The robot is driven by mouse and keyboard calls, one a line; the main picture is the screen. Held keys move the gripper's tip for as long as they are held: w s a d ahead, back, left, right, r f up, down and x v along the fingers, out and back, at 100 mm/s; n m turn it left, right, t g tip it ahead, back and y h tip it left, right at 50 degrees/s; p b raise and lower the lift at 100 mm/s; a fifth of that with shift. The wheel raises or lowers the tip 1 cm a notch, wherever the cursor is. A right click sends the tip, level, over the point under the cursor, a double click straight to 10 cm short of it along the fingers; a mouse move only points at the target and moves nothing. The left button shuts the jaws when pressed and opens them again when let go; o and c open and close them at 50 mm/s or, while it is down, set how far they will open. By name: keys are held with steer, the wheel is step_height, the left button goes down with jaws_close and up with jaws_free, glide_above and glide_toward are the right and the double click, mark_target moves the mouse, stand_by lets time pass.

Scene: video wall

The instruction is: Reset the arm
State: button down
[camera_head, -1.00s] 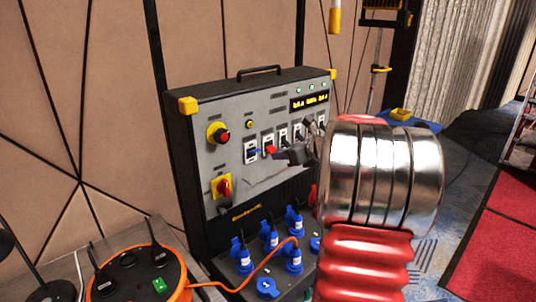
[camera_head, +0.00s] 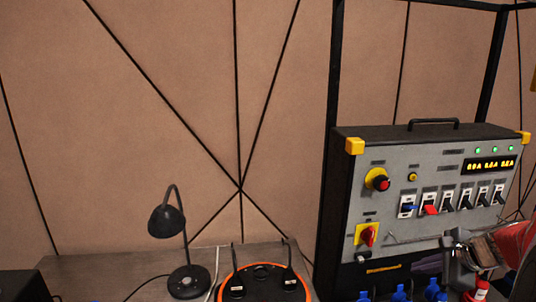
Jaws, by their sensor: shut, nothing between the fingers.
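My gripper (camera_head: 447,243) is at the lower right, dark, with its silver and red arm coming in from the right edge. Its fingers look shut with nothing seen between them. It is in front of the lower part of the power panel (camera_head: 385,213), below the row of breaker switches. I cannot tell how far it is from the panel face. The arm hides the panel's lower right part.
The panel has a red button (camera_head: 381,184), a red rotary switch (camera_head: 368,236), and a row of breakers, one with a red lever (camera_head: 430,210). Blue plugs (camera_head: 399,293) are below. A desk lamp (camera_head: 167,222) and an orange-rimmed cable reel (camera_head: 262,284) stand on the left table (camera_head: 110,268).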

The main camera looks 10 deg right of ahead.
steer(key=s+a+r+n, duration=0.1)
steer(key=s+a+n, duration=0.5)
steer(key=a, duration=0.4)
steer(key=s+a+r+n+g+h, duration=0.1)
steer(key=s+a+n, duration=0.5)
steer(key=a+n, duration=0.3)
steer(key=s+a+r+n+g, duration=0.1)
steer(key=s+a+r+n, duration=0.1)
steer(key=s+a+n, duration=0.3)
steer(key=a+n, duration=0.3)
steer(key=a, duration=0.4)
steer(key=shift+s+a+h, duration=0.2)
steer(key=shift+s+h, duration=0.2)
